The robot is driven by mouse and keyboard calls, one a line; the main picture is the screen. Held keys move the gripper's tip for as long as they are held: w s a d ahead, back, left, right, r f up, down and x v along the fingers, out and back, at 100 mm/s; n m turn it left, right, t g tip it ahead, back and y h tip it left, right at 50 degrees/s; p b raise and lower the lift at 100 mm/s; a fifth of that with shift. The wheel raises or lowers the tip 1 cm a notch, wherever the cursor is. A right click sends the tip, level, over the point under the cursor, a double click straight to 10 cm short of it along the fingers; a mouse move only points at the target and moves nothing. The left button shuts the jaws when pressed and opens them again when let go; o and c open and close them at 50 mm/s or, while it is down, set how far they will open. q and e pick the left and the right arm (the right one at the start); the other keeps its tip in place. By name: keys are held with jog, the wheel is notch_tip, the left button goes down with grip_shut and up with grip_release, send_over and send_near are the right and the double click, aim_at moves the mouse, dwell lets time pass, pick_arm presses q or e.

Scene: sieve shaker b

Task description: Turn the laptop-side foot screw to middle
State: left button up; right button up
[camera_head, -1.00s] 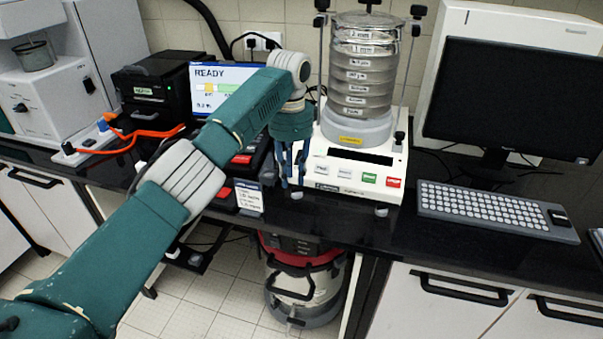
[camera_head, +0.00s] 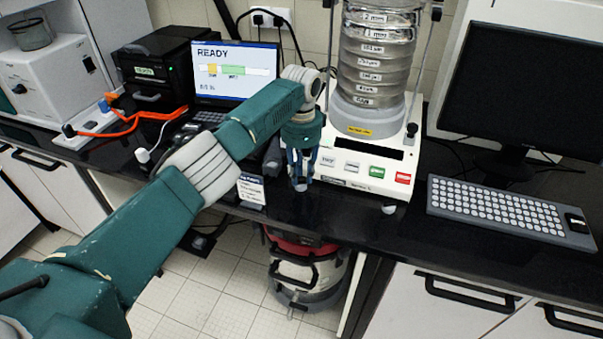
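The sieve shaker (camera_head: 372,165) stands on the black bench with its stack of sieves (camera_head: 373,62) on top. Its front right foot (camera_head: 388,208) shows as a small pale knob under the base. The laptop (camera_head: 236,72) reads READY, to the left of the shaker. My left gripper (camera_head: 301,182) points down at the shaker's front left corner, on the laptop side. Its blue fingertips are low at the foot screw there, which they mostly hide. I cannot tell whether the fingers grip it or only stand around it. My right gripper is out of view.
A monitor (camera_head: 530,88) and keyboard (camera_head: 510,212) stand to the right. A black printer (camera_head: 160,70) and orange cable (camera_head: 125,128) are at the left. A small label card (camera_head: 251,190) stands left of the gripper. A vacuum cleaner (camera_head: 305,270) is below the bench.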

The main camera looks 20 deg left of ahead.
pick_arm(q)
jog(key=shift+f, duration=0.6)
grip_shut()
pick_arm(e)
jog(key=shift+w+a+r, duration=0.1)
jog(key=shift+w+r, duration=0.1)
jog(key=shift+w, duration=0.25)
